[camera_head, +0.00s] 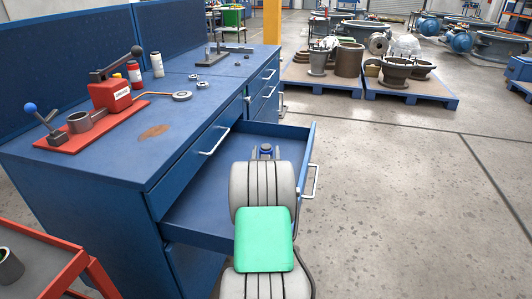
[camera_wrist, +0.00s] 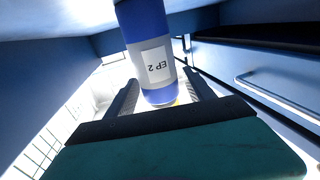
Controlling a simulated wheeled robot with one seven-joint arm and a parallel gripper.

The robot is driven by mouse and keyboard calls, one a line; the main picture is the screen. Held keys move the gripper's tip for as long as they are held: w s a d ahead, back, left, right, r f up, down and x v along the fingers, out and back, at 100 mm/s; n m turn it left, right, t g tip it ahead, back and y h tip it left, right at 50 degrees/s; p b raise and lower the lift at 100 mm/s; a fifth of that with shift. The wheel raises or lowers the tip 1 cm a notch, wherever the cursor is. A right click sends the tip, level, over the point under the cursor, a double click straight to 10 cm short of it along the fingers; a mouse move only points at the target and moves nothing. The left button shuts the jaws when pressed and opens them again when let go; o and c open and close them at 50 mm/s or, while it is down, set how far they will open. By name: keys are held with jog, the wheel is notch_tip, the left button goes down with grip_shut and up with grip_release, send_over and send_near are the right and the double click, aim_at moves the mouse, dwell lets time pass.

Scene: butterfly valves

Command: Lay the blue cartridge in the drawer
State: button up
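Whether the cartridge rests on the drawer floor is unclear.
The drawer's front with its handle (camera_head: 311,181) is to the right of my arm. On the workbench (camera_head: 110,155) stand a red press (camera_head: 109,92), bottles and small rings. A red cart (camera_head: 45,265) is at lower left.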

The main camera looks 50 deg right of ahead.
jog(key=shift+r+p, duration=0.3)
jog(key=shift+p, duration=0.05)
jog(key=v, duration=0.7)
jog(key=shift+s+a+f+p, duration=0.15)
jog(key=shift+s+f+p, duration=0.05)
jog(key=shift+p, duration=0.15)
jog(key=shift+r, duration=0.1)
